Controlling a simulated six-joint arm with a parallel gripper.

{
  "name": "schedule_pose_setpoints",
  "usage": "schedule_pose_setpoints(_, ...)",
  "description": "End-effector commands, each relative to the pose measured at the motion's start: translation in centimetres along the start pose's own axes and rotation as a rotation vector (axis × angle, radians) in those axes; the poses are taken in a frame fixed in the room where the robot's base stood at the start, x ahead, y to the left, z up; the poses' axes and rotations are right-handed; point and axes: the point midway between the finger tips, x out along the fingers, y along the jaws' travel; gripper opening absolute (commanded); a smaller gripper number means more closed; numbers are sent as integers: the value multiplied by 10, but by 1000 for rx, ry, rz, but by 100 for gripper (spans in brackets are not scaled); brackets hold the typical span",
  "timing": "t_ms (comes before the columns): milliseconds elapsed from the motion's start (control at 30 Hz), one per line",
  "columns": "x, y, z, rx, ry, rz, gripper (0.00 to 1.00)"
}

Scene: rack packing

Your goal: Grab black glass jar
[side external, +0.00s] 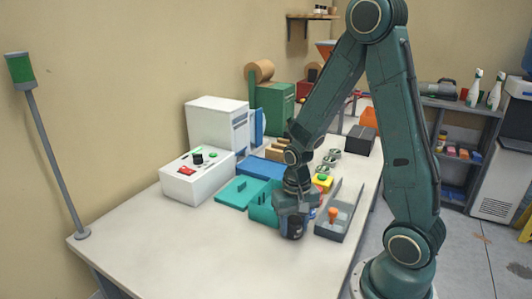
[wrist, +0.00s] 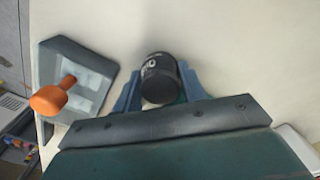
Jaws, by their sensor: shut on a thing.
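The black glass jar (wrist: 159,78) is in the wrist view between the two blue-grey fingers of my gripper (wrist: 160,92). The fingers touch it on both sides, so my gripper is shut on it. It has a dark round top and small pale lettering on its side. In the side external view my gripper (side external: 294,222) points down near the front of the table, and the jar (side external: 293,234) shows as a dark shape low between the fingers. I cannot tell whether the jar rests on the table or is slightly raised.
A grey tray (side external: 335,226) with an orange-knobbed item (wrist: 53,97) lies close beside my gripper. Teal racks (side external: 238,190) stand behind to the left, with a white box (side external: 198,184) beyond. The table's front left (side external: 180,245) is clear.

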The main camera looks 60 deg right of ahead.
Motion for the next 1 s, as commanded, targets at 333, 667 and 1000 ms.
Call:
schedule_pose_setpoints(333, -6, 0, 0, 0, 1, -1, 15)
schedule_pose_setpoints(667, -37, -1, -1, 0, 6, -3, 15)
schedule_pose_setpoints(1000, -98, 0, -1, 0, 8, -5, 15)
